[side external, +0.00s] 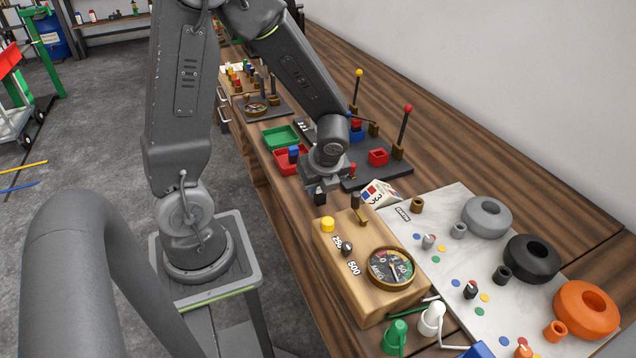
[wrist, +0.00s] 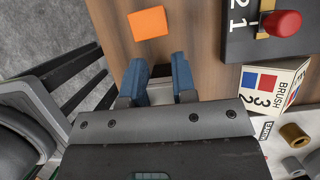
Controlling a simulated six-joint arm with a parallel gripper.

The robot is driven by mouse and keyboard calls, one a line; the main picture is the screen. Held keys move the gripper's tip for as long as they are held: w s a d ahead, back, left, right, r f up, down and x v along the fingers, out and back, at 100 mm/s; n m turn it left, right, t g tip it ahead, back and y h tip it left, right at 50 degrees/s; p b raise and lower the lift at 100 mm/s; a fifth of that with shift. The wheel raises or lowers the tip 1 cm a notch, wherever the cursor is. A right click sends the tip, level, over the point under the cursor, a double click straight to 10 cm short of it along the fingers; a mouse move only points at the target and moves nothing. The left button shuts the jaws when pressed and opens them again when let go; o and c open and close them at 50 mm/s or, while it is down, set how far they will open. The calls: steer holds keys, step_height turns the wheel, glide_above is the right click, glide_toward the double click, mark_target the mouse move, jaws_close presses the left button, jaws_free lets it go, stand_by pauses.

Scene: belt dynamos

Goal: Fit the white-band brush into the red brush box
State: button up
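My gripper (side external: 316,186) hangs low over the wooden bench, in front of the dark plate; its blue-grey fingers (wrist: 160,78) point away in the wrist view. A small dark block (wrist: 162,70), apparently a brush, sits between the fingers and seems gripped. It also shows as a black block (side external: 320,197) below my gripper in the side view. Its white band cannot be made out clearly. The red brush box (side external: 377,157) stands on the dark plate (side external: 394,172), behind and right of my gripper, apart from it.
A red-knobbed lever (side external: 406,120) rises from the plate. A folded brush card (side external: 379,192) stands near its front. A wooden gauge box (side external: 372,262) is close in front of my gripper. Red (side external: 284,165) and green (side external: 282,136) trays lie left. An orange block (wrist: 148,23) lies on the bench.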

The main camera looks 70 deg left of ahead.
jaws_close()
steer(key=shift+r, duration=2.3)
steer(key=w+a+r, duration=0.3)
steer(key=w, duration=0.6)
steer(key=w+a+r, duration=0.3)
steer(key=w+r, duration=0.1)
steer(key=w, duration=0.6)
steer(key=shift+a, duration=0.2)
